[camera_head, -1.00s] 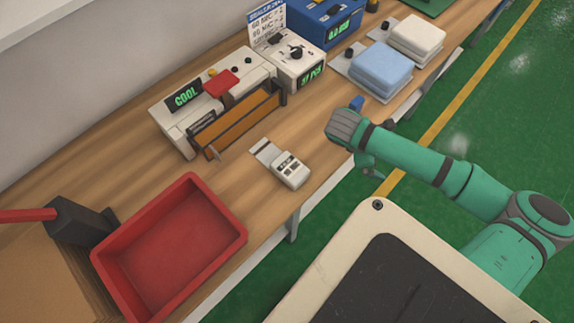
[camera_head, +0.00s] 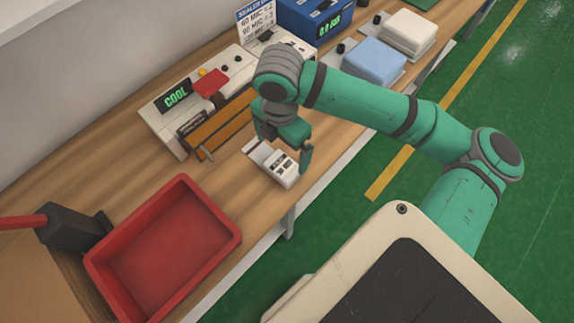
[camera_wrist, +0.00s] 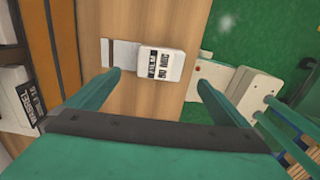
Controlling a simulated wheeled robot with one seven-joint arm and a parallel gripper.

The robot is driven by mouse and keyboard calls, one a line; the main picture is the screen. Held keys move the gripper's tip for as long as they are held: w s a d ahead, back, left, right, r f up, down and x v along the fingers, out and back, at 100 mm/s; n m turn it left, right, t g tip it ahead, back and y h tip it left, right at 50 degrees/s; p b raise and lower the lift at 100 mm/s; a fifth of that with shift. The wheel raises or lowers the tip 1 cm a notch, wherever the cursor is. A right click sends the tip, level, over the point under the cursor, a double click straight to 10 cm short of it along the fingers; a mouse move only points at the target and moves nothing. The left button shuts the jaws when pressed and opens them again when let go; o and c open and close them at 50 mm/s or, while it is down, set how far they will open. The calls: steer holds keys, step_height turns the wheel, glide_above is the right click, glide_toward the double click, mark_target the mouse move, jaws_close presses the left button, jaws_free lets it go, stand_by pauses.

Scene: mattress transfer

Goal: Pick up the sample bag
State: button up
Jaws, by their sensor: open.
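The sample bag (camera_head: 282,169) is a small white pouch with a dark printed label and a flat pale end flap. It lies on the wooden bench near the front edge, in front of the sealer. In the wrist view the bag (camera_wrist: 163,63) lies beyond my fingertips, its flap to the left and its body to the right. My gripper (camera_head: 284,145) hangs over the bag with its fingers apart and nothing between them. In the wrist view my gripper (camera_wrist: 165,80) also shows wide open. Part of the bag's far side is hidden by my gripper in the head view.
A white sealer (camera_head: 160,119) with a "COOL" display and an orange front stands behind the bag. A red tray (camera_head: 104,268) is at the left. Blue and white folded stacks (camera_head: 374,62) lie at the back right. Bare bench (camera_head: 110,165) lies at the left.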

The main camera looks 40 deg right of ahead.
mark_target(283, 166)
step_height(283, 166, down, 10)
steer(key=shift+d+f, duration=0.1)
steer(key=shift+f, duration=0.1)
stand_by(0.4)
steer(key=c, duration=1.2)
